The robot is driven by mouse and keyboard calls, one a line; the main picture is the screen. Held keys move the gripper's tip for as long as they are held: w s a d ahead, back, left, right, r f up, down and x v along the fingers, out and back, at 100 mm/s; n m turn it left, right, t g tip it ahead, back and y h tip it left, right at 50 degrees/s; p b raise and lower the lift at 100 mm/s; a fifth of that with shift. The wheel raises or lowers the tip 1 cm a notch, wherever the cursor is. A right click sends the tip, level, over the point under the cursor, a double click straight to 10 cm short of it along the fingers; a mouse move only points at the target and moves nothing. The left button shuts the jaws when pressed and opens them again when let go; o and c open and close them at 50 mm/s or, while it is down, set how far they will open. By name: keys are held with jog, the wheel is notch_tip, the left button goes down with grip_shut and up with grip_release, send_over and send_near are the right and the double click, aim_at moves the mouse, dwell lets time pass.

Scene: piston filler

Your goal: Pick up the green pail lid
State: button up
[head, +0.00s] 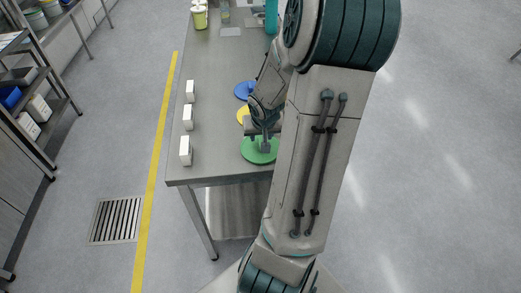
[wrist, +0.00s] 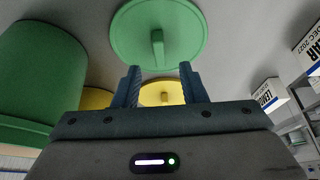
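The green pail lid (head: 253,157) lies flat near the front edge of the steel table in the head view. It also shows at the top of the wrist view (wrist: 185,35), with an upright green handle (wrist: 157,48) at its middle. My gripper (wrist: 160,68) is open and empty, its two fingers apart. In the wrist view the handle lines up with the gap between the fingers and appears beyond their tips. In the head view my gripper (head: 265,146) is over the lid, and my arm hides the lid's surroundings on the right.
A yellow lid (head: 242,114) and a blue lid (head: 243,90) lie farther back on the table (head: 215,160). Several white boxes (head: 186,150) stand along its left side. A green pail (wrist: 40,75) fills the left of the wrist view.

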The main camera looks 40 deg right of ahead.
aim_at(261, 140)
jog(key=b+x, duration=0.2)
jog(key=x, duration=0.3)
jog(key=shift+f, duration=0.1)
grip_shut()
